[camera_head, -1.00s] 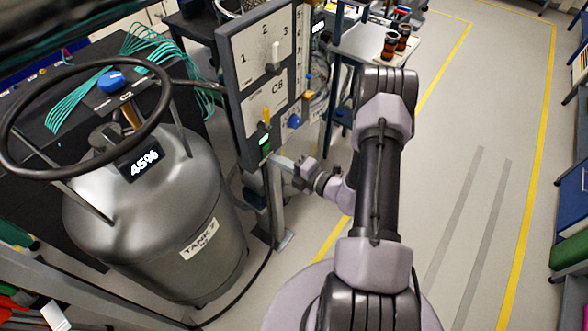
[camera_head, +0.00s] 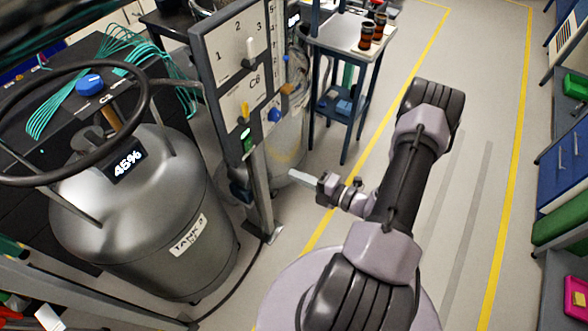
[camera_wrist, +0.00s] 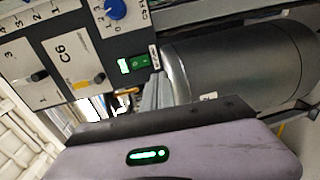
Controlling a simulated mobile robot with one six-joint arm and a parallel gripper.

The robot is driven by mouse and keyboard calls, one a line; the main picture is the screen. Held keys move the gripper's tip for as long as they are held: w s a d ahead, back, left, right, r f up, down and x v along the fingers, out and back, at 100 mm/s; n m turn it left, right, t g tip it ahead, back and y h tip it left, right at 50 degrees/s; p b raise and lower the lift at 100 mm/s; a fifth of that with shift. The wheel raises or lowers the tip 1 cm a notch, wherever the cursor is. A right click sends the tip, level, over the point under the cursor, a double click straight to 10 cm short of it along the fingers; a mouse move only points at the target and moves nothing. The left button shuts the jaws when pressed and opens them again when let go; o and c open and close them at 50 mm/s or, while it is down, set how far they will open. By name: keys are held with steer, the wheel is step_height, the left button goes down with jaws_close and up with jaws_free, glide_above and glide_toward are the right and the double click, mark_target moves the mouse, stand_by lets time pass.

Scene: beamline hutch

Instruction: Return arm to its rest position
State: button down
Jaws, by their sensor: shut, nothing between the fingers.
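My gripper (camera_head: 305,178) is at the end of my arm, right of the control panel (camera_head: 240,80) and apart from it, over open floor. It is shut and holds nothing. In the wrist view my gripper's fingers (camera_wrist: 156,92) show at the middle, in front of the panel's lower edge and the grey tank. The panel carries a lit green switch (camera_wrist: 138,63), a blue knob (camera_wrist: 116,8) and the label C6.
A grey tank (camera_head: 140,210) reading 45% stands at the left with a black ring on top. A blue-legged table (camera_head: 345,40) with brown bottles (camera_head: 367,35) stands behind. Clear floor lies to the right, with drawer cabinets (camera_head: 560,160) at the far right.

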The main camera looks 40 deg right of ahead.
steer(key=s+a+r+n+g+y+b, duration=0.15)
steer(key=a+r+n+g+y, duration=0.45)
steer(key=a+r+n+g, duration=1)
steer(key=s+a+r+n+t+h+b, duration=0.1)
steer(key=s+a+r+n+t+h, duration=0.2)
steer(key=n, duration=1.2)
steer(key=s+a+r+n+t+h+b, duration=0.2)
steer(key=s+r+n+h, duration=0.4)
steer(key=n, duration=0.8)
steer(key=shift+s+a+r+n+t+h, duration=0.35)
steer(key=shift+s+a+r+t, duration=0.2)
steer(key=shift+s+r, duration=0.4)
